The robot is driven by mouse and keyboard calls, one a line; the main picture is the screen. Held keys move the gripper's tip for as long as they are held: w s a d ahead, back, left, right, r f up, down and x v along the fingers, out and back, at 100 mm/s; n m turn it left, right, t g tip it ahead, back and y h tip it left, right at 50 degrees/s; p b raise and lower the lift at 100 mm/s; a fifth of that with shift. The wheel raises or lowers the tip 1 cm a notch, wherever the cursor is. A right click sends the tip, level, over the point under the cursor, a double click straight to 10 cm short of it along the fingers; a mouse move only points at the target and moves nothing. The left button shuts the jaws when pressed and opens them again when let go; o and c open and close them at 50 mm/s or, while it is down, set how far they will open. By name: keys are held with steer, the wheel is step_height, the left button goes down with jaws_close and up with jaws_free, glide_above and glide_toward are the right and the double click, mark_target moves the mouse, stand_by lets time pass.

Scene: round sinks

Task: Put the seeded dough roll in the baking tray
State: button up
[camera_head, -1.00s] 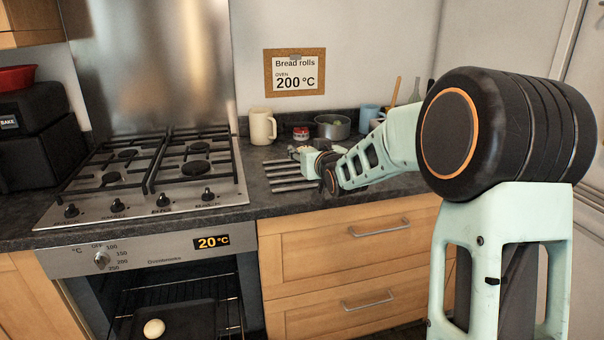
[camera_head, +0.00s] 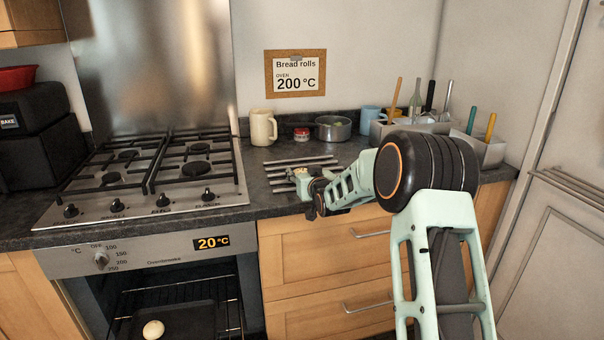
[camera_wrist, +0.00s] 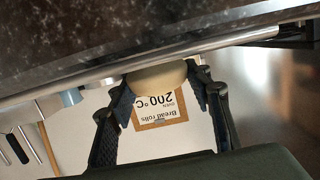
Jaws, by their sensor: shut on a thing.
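My gripper (camera_head: 300,178) is over the front part of the worktop, right of the hob, above the metal bars. In the wrist view my gripper (camera_wrist: 158,95) is shut on a pale, rounded dough roll (camera_wrist: 156,78). Its seeds cannot be made out there; in the head view the roll is small and mostly hidden by my gripper. The dark baking tray (camera_head: 190,318) is inside the open oven, on a wire rack. One plain pale roll (camera_head: 153,329) lies in the tray, towards its left; the tray's right part looks bare.
The gas hob (camera_head: 155,165) is left of my gripper. Metal bars (camera_head: 305,160) lie on the worktop. Behind stand a cream jug (camera_head: 262,128), a small red jar (camera_head: 301,134) and a pot (camera_head: 333,128). Utensil containers (camera_head: 480,148) stand at the right. Closed drawers (camera_head: 325,250) are below.

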steer(key=shift+r, duration=0.15)
steer(key=shift+f, duration=0.25)
steer(key=o, duration=1.2)
steer(key=shift+c, duration=0.2)
steer(key=shift+r, duration=0.15)
